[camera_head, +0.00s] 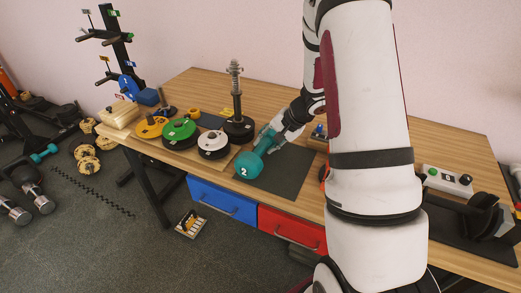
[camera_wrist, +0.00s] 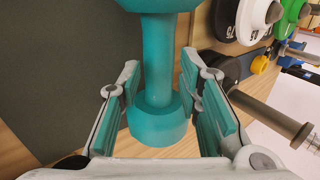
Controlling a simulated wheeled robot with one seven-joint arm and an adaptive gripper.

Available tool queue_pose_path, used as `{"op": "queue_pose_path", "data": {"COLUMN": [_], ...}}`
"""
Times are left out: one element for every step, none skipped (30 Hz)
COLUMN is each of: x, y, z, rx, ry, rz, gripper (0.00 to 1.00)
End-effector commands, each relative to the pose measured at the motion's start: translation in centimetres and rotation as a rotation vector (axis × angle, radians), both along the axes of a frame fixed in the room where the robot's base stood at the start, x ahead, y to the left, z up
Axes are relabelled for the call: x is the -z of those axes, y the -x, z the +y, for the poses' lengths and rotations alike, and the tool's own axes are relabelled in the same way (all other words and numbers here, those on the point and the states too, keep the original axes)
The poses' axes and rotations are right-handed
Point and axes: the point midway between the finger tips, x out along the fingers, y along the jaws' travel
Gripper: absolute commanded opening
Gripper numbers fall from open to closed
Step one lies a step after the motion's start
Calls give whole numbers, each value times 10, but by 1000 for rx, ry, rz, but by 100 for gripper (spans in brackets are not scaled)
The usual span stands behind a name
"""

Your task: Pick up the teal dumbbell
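The teal dumbbell (camera_head: 246,166) has a white "2" on its near end. It lies tilted in the head view at the left part of the dark mat; I cannot tell whether it rests on the mat. My gripper (camera_head: 270,136) comes in from the upper right at its far end. In the wrist view, the dumbbell's handle (camera_wrist: 158,60) runs between the two teal-padded fingers of my gripper (camera_wrist: 161,78). Narrow gaps seem to show on both sides of the handle, so the fingers look open around it. One round end is near the palm, the other is cut off at the top.
The dark mat (camera_head: 284,180) lies on the wooden table (camera_head: 196,83). Left of it are green (camera_head: 180,130), yellow (camera_head: 150,127) and white (camera_head: 213,145) plates and a black plate with a metal post (camera_head: 235,85). Blue (camera_head: 222,199) and red (camera_head: 290,233) drawers are below.

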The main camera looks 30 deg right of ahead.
Motion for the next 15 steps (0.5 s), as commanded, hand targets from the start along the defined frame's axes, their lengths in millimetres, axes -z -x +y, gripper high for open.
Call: {"op": "queue_pose_path", "data": {"x": [5,9,14,17,21,25,29,32,35,36,38,39,40,40,40], "y": [-2,-3,-6,-8,-10,-12,-15,-16,-18,-20,-21,-21,-22,-22,-22], "z": [2,3,4,5,5,7,8,9,10,11,11,12,12,12,12], "rx": [0,-1,-1,-1,-1,-1,-2,-1,-1,0,-1,-1,-1,-1,0], "ry": [-2,-2,-2,-3,-2,-2,-1,-2,-2,-1,-1,0,-1,-1,0], "rz": [4,4,4,4,4,3,3,4,2,2,2,1,0,0,0], "gripper": [32,32,32,32,32,32,32,32,32,32,32,32,32,32,32]}}
